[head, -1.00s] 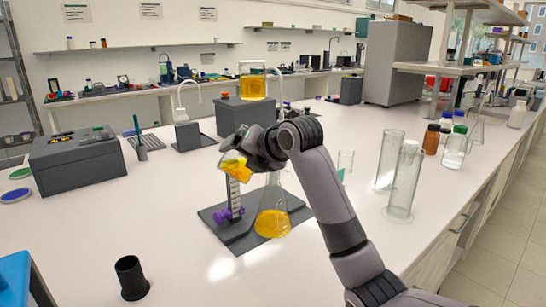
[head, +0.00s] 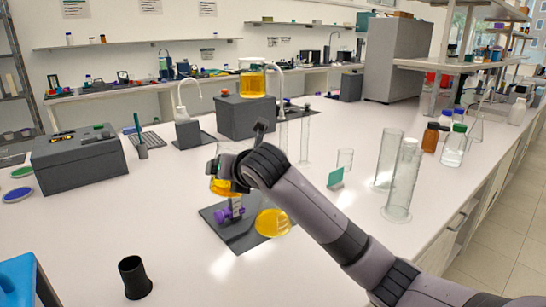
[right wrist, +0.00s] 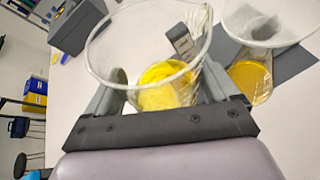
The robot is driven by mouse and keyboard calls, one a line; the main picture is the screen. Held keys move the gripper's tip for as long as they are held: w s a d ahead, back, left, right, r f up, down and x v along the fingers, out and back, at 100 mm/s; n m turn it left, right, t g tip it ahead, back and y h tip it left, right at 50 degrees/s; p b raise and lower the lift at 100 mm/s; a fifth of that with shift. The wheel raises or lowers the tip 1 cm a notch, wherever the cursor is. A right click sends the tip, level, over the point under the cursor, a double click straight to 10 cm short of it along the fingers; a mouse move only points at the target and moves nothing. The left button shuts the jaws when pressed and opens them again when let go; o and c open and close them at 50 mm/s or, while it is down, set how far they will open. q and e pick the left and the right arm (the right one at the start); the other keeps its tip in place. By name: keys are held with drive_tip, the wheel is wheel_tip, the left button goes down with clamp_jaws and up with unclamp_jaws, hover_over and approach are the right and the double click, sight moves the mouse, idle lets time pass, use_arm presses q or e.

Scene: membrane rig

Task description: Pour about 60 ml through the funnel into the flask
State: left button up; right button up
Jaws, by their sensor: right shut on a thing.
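My right gripper (head: 238,178) is shut on a clear glass beaker (head: 223,166) of yellow liquid and holds it above the bench, near the stand plate. In the right wrist view the beaker (right wrist: 103,50) sits between both fingers, with yellow liquid low inside. The flask (head: 272,223) holds yellow liquid on the dark plate; my arm hides its neck in the head view. The flask also shows in the right wrist view (right wrist: 250,80). The clear funnel (right wrist: 268,28) is above it, right of the beaker and apart from its rim. My left gripper is not in view.
The dark stand plate (head: 243,244) carries a purple clamp (head: 228,214). Tall glass cylinders (head: 403,185) stand to the right, and a teal card (head: 336,179) stands behind my arm. A black cup (head: 133,277) is at the front left. The bench between is clear.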

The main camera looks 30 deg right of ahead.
drive_tip(key=shift+s+a+f+n+t+h, duration=0.15)
drive_tip(key=shift+a+n+h, duration=0.25)
drive_tip(key=shift+a+n, duration=0.25)
drive_tip(key=shift+a+f+n+t+h, duration=0.15)
drive_tip(key=shift+a+n+h, duration=0.25)
drive_tip(key=shift+a+n, duration=0.2)
